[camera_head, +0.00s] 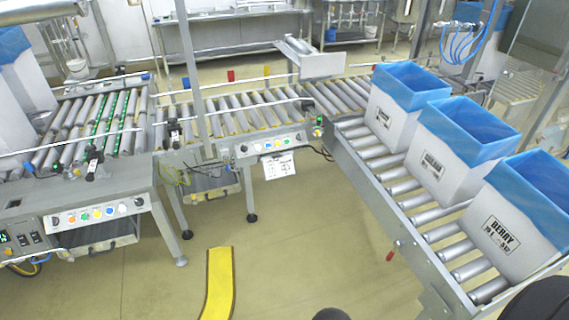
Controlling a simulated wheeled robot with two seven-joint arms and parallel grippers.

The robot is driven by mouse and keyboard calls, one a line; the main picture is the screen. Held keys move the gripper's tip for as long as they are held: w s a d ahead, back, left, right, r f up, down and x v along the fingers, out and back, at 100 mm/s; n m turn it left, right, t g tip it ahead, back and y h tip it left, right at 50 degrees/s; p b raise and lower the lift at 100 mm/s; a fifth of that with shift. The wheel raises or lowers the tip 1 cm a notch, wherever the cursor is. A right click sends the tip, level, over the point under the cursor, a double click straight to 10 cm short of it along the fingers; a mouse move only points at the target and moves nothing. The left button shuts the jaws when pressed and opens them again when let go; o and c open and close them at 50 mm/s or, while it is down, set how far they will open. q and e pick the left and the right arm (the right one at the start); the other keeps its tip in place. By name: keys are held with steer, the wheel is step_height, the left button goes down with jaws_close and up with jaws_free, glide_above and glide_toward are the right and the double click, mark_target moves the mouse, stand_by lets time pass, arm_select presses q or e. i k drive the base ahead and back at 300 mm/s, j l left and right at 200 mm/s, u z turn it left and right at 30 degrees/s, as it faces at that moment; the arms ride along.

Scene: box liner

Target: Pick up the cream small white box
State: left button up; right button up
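Three white boxes with blue liners stand in a row on the right roller conveyor. The nearest box (508,236) has a printed label reading "BERRY" and a blue liner folded over its rim. The middle box (440,170) and the far box (393,122) look alike, with smaller labels. I cannot tell which of them is the cream small one. Another white box with a blue liner (28,85) is cut off at the left edge. Neither gripper can be made out; dark rounded shapes at the bottom edge, right of centre, look like parts of my own arm.
The right conveyor (408,188) has a metal side rail facing the open floor. A roller conveyor (235,112) crosses behind, with a button panel (268,146). A control console (95,212) stands at left. The floor in the middle is clear, with a yellow strip (219,280).

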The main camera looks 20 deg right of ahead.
mark_target(456, 142)
steer(key=i, duration=0.15)
steer(key=i+z, duration=0.35)
steer(key=i+j+z, duration=0.15)
steer(key=z, duration=1.5)
